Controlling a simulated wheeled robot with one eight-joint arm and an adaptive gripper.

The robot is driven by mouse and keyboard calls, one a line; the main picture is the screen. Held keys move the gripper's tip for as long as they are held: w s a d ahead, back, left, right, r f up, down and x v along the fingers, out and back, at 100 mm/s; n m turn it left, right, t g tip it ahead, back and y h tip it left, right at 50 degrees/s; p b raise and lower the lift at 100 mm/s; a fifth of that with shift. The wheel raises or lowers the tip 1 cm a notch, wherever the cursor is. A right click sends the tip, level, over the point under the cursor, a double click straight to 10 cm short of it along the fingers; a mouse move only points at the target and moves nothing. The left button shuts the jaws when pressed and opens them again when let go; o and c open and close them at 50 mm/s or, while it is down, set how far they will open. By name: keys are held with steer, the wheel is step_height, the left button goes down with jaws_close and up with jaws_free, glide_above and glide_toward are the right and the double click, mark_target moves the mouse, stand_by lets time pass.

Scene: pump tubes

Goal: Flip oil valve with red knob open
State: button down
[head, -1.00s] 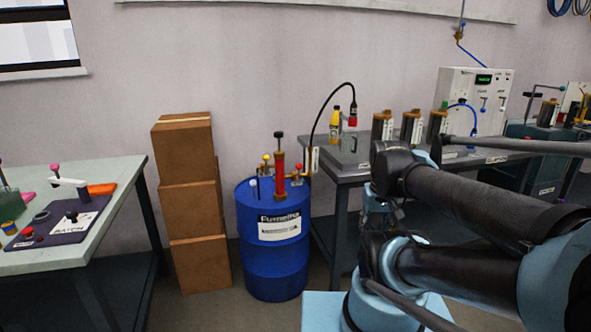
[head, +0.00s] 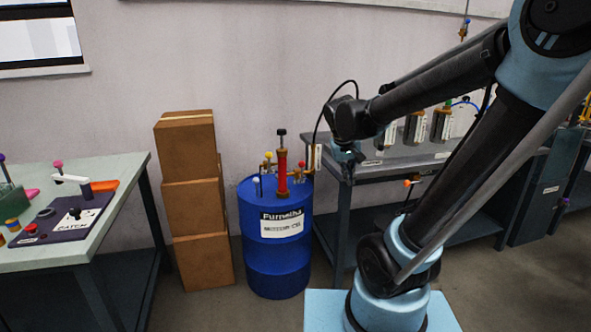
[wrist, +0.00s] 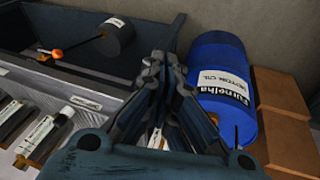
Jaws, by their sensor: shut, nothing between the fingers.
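The blue oil drum (head: 275,245) stands on the floor between the boxes and the grey table. A red pump tube (head: 282,175) with a black top rises from its lid. In the wrist view my gripper (wrist: 165,70) shows closed fingers, with the drum (wrist: 222,95) beyond on the right. The valves are not clear there.
Stacked cardboard boxes (head: 197,200) stand left of the drum. A green-topped table (head: 125,175) stands at far left. Open floor lies in front of the drum.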

steer(key=w+a+t, duration=0.1)
steer(key=w+a, duration=0.4)
steer(key=a, duration=0.3)
steer(key=w+a+n+t, duration=0.1)
steer(key=w+a, duration=0.4)
steer(key=a, duration=0.3)
steer(key=w+a+n+t, duration=0.1)
steer(key=w+a, duration=0.4)
steer(key=a, duration=0.3)
steer(key=shift+w+a+f+t+h, duration=0.2)
steer(key=shift+w+a+t+h, duration=0.1)
steer(key=shift+a, duration=0.05)
steer(key=w+d+f, duration=0.6)
steer(key=w+f, duration=0.1)
steer(key=shift+w, duration=0.4)
steer(key=shift+a, duration=0.15)
steer(key=shift+r, duration=0.1)
